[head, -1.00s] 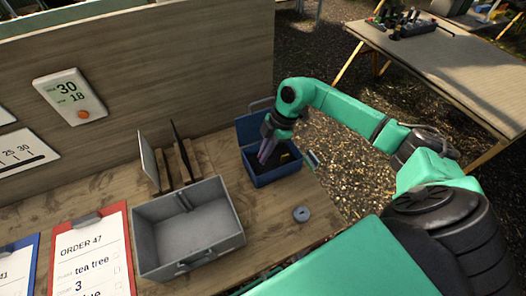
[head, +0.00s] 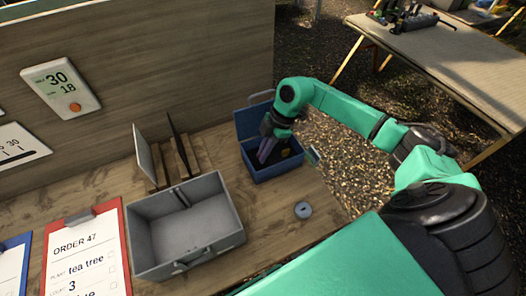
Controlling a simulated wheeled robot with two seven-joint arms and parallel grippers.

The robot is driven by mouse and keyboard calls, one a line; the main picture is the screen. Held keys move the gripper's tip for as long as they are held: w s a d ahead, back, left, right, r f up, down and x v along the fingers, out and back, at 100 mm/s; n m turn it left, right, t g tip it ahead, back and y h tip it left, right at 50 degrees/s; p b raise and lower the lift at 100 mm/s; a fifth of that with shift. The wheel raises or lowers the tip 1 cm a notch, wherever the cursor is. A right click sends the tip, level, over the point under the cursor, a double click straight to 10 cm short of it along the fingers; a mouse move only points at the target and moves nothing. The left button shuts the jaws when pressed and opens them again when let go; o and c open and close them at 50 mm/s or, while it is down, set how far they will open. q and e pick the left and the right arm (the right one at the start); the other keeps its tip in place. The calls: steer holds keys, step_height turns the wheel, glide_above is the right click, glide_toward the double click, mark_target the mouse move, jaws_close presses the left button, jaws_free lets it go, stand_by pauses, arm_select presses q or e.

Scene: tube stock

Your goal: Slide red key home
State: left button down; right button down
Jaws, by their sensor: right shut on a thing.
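My right gripper (head: 265,154) points down into the open blue box (head: 277,172) at the far right end of the wooden bench. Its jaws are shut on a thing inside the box. The held thing is too small and too hidden to make out. A small yellowish spot (head: 286,153) shows inside the box, right of the fingers. I cannot pick out a red key anywhere in the view. My left gripper is not in view.
An open grey box (head: 190,262) stands left of the blue box. Upright dark and pale panels (head: 146,156) stand behind it. A grey ring (head: 303,210) lies on the bench near its right edge. A red clipboard (head: 124,250) lies front left. The bench around the ring is clear.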

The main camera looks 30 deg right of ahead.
steer(key=shift+f, duration=0.1)
stand_by(0.3)
steer(key=shift+f+b, duration=0.5)
steer(key=shift+f, duration=0.3)
steer(key=shift+f, duration=0.55)
steer(key=c, duration=0.9)
jaws_free()
steer(key=shift+c, duration=0.2)
